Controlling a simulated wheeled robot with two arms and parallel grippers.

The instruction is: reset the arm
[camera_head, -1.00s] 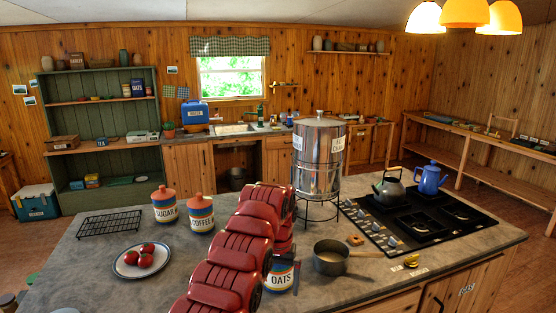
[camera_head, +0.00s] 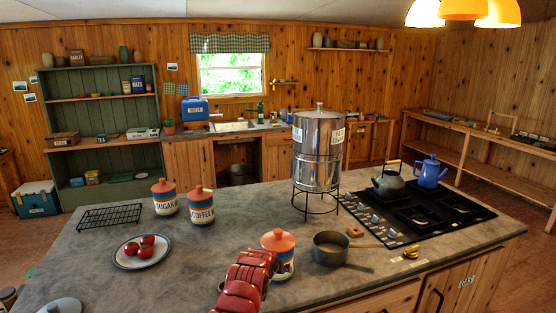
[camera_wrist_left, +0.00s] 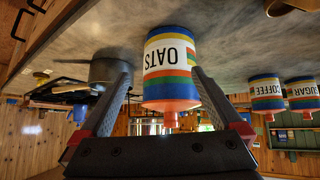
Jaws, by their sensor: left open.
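My left arm comes in at the bottom middle of the head view as red links. Its gripper is hidden there behind the links. The left wrist view is upside down and shows the left gripper (camera_wrist_left: 163,76) with its two dark fingers spread apart and nothing gripped. The oats jar (camera_wrist_left: 168,62), striped with an orange lid, appears between the fingertips; I cannot tell how far off it is. In the head view this jar's orange lid (camera_head: 278,240) shows just beyond the red links, which partly cover its body. My right gripper is in neither view.
On the grey counter (camera_head: 200,262) stand a saucepan (camera_head: 329,247), a steel water filter (camera_head: 318,150) on a wire stand, sugar (camera_head: 164,199) and coffee (camera_head: 201,207) jars, a plate of tomatoes (camera_head: 127,259) and a wire rack (camera_head: 109,217). A stove with kettles is at right.

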